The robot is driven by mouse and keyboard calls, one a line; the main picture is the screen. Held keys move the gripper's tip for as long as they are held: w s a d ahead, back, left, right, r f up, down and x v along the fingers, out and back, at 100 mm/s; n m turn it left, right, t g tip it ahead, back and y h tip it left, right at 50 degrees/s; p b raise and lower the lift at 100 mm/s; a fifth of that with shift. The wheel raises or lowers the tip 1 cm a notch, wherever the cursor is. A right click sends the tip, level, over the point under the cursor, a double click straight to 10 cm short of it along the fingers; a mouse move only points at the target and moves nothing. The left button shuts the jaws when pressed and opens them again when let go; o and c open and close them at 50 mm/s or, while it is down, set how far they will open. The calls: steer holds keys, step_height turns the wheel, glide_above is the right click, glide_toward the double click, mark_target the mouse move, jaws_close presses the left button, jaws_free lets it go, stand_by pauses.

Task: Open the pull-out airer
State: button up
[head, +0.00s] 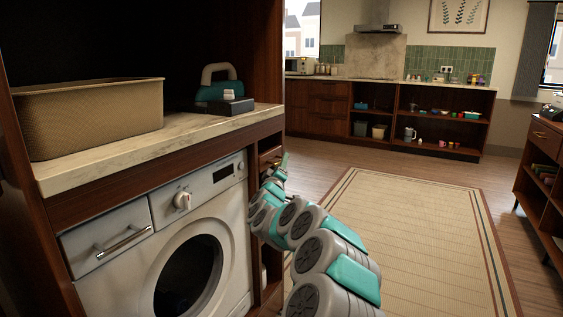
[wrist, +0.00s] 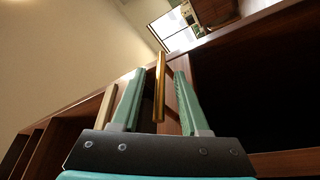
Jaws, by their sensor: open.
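My gripper (wrist: 160,78) is open in the wrist view, with its two green fingers apart. A brass bar handle (wrist: 160,95) shows between the fingers, with a gap to either side. I take it to be the pull-out airer's handle, but its mounting is partly hidden. In the head view my gripper (head: 283,162) is at a narrow dark wooden front (head: 270,158) just right of the washing machine. My arm and gripper hide part of that front, and the handle is not clear there.
The washing machine (head: 228,258) stands left of my arm, under a marble worktop (head: 120,157). A woven basket (head: 95,115) and a teal-and-beige iron (head: 219,85) stand on the worktop. A rug (head: 410,235) covers open floor to the right. Open shelves (head: 420,128) line the far wall.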

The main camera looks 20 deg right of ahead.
steer(key=shift+w+d+r, duration=0.1)
steer(key=shift+w+d, duration=0.2)
steer(key=shift+w, duration=0.2)
steer(key=shift+c, duration=0.4)
jaws_close()
stand_by(0.9)
